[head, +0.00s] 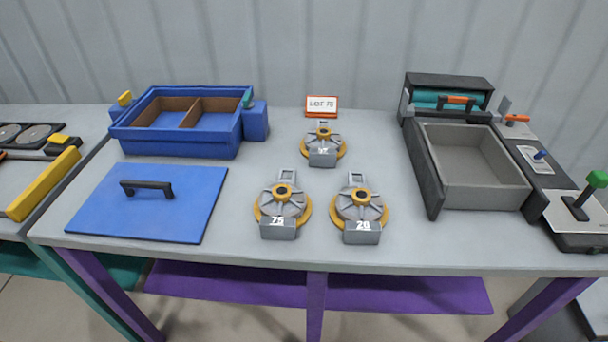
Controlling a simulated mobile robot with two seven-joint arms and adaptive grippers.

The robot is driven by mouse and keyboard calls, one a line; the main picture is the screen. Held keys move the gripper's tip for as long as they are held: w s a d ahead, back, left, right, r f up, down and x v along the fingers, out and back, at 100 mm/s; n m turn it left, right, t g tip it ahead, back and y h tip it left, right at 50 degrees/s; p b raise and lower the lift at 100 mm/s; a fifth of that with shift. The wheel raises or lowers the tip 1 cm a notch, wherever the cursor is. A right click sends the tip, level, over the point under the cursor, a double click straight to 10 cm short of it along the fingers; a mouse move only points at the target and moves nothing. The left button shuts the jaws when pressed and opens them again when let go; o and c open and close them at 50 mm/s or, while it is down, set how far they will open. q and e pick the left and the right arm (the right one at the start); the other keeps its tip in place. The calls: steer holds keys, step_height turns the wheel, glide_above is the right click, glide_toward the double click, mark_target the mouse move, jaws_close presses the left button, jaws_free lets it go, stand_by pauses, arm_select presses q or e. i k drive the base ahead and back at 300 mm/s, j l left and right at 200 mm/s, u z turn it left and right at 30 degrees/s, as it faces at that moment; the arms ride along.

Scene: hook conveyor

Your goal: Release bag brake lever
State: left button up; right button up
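No lever is labelled as the bag brake, so I cannot tell which one it is. A lever with a green knob (597,180) stands upright on a pale plate (574,222) at the far right of the table. A small blue-knobbed lever (541,155) sits on a white plate behind it, and an orange-topped piece (517,118) is further back. No bag is clearly recognisable. Neither of my grippers is in view.
A blue divided box (176,147) and a blue lid with a black handle (147,216) lie at left. Several round grey and yellow weights (283,203) stand mid-table before a lot sign (322,106). A grey open tray (472,165) with dark frame is at right.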

mark_target(511, 119)
steer(key=i+l+z, duration=0.25)
steer(key=z, duration=0.25)
steer(key=i+l+z, duration=0.25)
steer(key=z, duration=0.25)
steer(key=i+l+u, duration=0.1)
steer(key=l+u, duration=0.15)
